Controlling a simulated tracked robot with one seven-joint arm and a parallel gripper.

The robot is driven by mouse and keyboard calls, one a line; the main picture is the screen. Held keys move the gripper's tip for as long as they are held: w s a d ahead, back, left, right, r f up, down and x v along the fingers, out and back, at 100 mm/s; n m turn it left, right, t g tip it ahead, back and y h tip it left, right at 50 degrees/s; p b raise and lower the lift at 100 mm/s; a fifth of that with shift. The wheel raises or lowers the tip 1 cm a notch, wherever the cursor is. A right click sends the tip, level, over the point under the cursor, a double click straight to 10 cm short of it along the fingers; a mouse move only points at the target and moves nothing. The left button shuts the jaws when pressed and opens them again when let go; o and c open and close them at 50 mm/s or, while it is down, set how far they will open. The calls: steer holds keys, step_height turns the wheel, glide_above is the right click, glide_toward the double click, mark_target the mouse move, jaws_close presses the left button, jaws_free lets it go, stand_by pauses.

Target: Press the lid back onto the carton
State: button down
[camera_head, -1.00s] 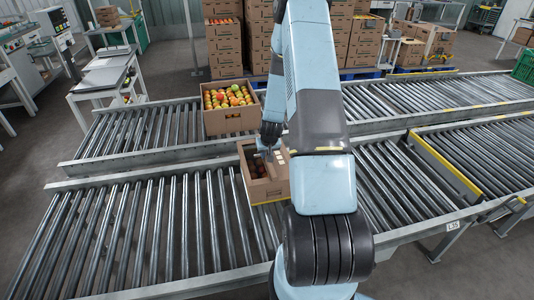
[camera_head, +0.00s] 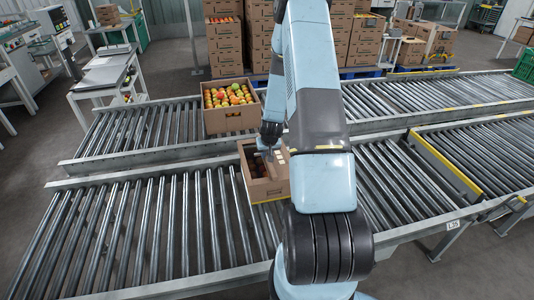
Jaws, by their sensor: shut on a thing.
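The carton (camera_head: 270,192) is a brown cardboard box on the near roller conveyor, left of my arm. Dark red produce shows inside its left part. A brown panel, which looks like the lid (camera_head: 281,160), lies at the right part of its top, partly hidden by my arm. My gripper (camera_head: 266,154) points down at the carton's top and is shut on the lid. The fingertips are small and partly hidden, so I cannot tell how the lid's edges sit on the carton.
An open carton of red, yellow and green tomatoes (camera_head: 229,114) stands just behind on the far conveyor (camera_head: 150,130). The near conveyor's rollers (camera_head: 130,230) are clear to the left. Stacked cartons (camera_head: 365,40) stand at the back. A yellow-edged rail (camera_head: 445,165) crosses at the right.

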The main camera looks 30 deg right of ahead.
steer(key=shift+f, duration=1.75)
stand_by(1.2)
steer(key=c, duration=0.9)
jaws_free()
steer(key=shift+c, duration=0.2)
steer(key=c, duration=0.3)
steer(key=shift+r, duration=0.1)
steer(key=shift+r, duration=3.9)
